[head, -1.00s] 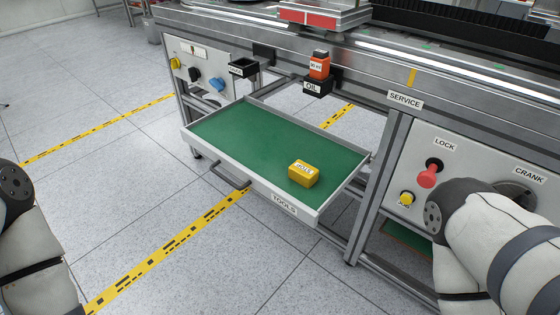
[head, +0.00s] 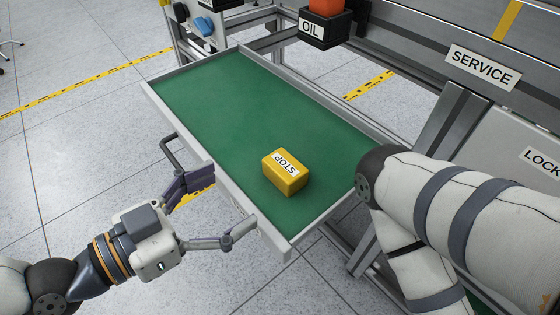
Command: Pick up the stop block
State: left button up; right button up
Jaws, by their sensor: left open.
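The stop block (head: 286,172) is a yellow block with a white STOP label on top. It lies on the green floor of the open drawer (head: 165,104), toward the drawer's near right end. My left gripper (head: 222,204) is open and empty, to the left of the block by the drawer's front wall and handle. Its two fingers are spread and point toward the drawer, apart from the block. My right arm crosses the right side of the view; its gripper does not show.
The drawer's grey walls surround the block. A drawer handle (head: 172,150) stands out on the front. An OIL holder (head: 325,28) with an orange container is above the drawer's far side. Green floor left of the block is bare.

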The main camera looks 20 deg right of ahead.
aim_at(285, 164)
pick_arm(q)
jog(key=x, duration=1.2)
jog(key=shift+s+f+b, duration=0.1)
jog(key=shift+s+b, duration=0.1)
jog(key=shift+b, duration=0.2)
jog(key=c, duration=1.4)
jog(key=shift+r+p, duration=0.5)
jog(key=shift+r, duration=1)
jog(key=shift+s+a+r+p, duration=0.8)
jog(key=shift+s+a+r, duration=0.7)
jog(key=shift+s+r, duration=0.25)
jog(key=shift+s+a+r+p, duration=0.8)
jog(key=shift+s+a+r, duration=0.8)
jog(key=shift+s, duration=0.2)
jog(key=shift+s+a+r+p, duration=0.8)
jog(key=shift+s+a+r, duration=0.65)
jog(key=shift+s+r, duration=0.3)
pick_arm(e)
jog(key=shift+t, duration=0.3)
jog(key=shift+w+r, duration=0.2)
jog(key=shift+r, duration=0.5)
jog(key=shift+w+r, duration=0.25)
jog(key=shift+r, duration=0.4)
jog(key=shift+w+r, duration=0.2)
jog(key=shift+r, duration=0.5)
